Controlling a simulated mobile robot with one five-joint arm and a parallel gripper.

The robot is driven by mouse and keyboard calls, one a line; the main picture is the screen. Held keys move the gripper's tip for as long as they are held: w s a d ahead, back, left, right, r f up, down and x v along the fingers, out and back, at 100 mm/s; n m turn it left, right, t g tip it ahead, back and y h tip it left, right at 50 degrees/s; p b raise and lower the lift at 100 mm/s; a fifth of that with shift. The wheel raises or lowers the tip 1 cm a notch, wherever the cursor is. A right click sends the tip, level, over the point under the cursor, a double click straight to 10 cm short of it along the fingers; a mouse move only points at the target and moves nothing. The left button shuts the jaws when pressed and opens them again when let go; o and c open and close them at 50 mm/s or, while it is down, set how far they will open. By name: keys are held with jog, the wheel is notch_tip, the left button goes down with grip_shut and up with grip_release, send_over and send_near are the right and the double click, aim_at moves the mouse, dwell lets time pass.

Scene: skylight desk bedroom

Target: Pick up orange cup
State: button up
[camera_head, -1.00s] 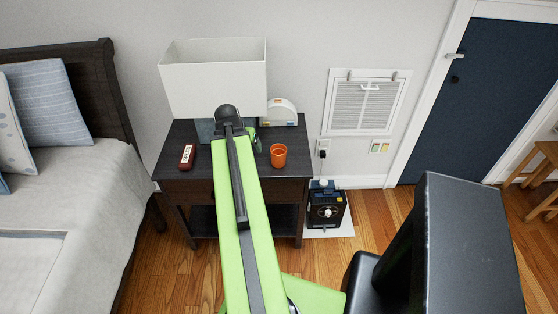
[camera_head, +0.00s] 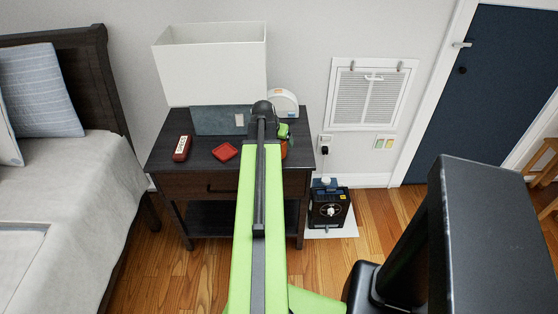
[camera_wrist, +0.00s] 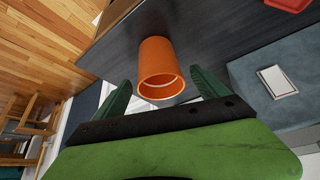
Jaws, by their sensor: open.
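The orange cup (camera_wrist: 158,66) stands on the dark nightstand (camera_wrist: 222,28). In the wrist view its open rim faces my gripper (camera_wrist: 160,92), and the cup lies between the two green fingers, with a gap on each side. The gripper is open and holds nothing. In the head view only a sliver of the orange cup (camera_head: 284,150) shows beside my arm; the rest is hidden behind it. The gripper (camera_head: 284,131) is only partly visible there, near the right side of the nightstand top (camera_head: 210,170).
A red dish (camera_head: 225,152) and a red box (camera_head: 182,148) lie left of my arm. A lamp with a white shade (camera_head: 208,70) and blue-grey base (camera_head: 215,121) stands behind. A white rounded device (camera_head: 284,101) is at the back right. The bed (camera_head: 60,180) is left.

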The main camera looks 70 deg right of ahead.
jog(key=shift+d+f, duration=0.2)
jog(key=shift+f, duration=0.1)
jog(key=b+x, duration=0.4)
jog(key=x, duration=0.1)
jog(key=shift+f+b, duration=0.3)
jog(key=shift+b, duration=0.05)
jog(key=shift+a+r, duration=0.1)
jog(key=shift+r, duration=0.1)
jog(key=shift+s, duration=0.1)
jog(key=c, duration=1.6)
jog(key=shift+r+p, duration=0.1)
jog(key=shift+p, duration=0.2)
jog(key=r+p, duration=0.2)
jog(key=s+r+p, duration=0.1)
jog(key=r+p, duration=0.2)
jog(key=shift+a+r, duration=0.1)
jog(key=s+r+p, duration=0.3)
jog(key=s+a+r+p, duration=0.1)
jog(key=s+r+p, duration=0.2)
jog(key=s+p, duration=0.1)
jog(key=s+r+p, duration=0.3)
jog(key=r, duration=0.1)
jog(key=shift+s+a, duration=0.2)
jog(key=shift+a, duration=0.2)
